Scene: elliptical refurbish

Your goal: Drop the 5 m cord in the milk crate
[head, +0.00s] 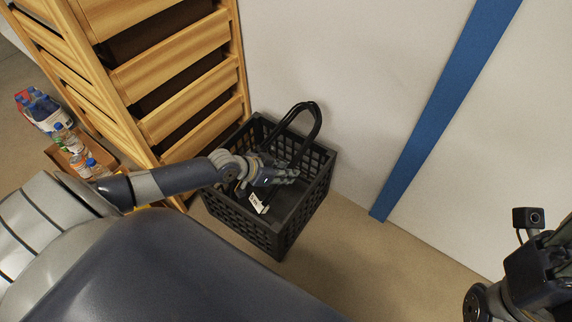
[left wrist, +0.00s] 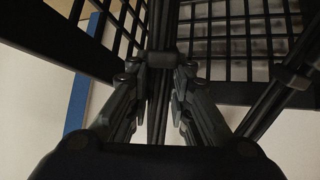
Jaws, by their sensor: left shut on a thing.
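The black milk crate (head: 279,236) stands on the floor against the wall, beside the wooden drawer unit. The black cord (head: 317,122) is a looped bundle with a white tag (head: 257,203). Its loop rises above the crate's rim and its tagged part hangs inside the crate's outline. My left gripper (head: 290,174) is over the crate opening, shut on the cord. In the left wrist view the cord (left wrist: 157,100) runs between the fingers, with the crate's lattice wall (left wrist: 235,40) beyond. My right gripper is at the right edge of the head view, mostly cut off, its fingers not visible.
A wooden drawer unit (head: 178,90) stands directly left of the crate. Several bottles (head: 80,160) sit on a low wooden tray at far left, with a blue and white pack (head: 42,112) behind. A blue stripe (head: 440,115) runs down the wall. Floor right of the crate is clear.

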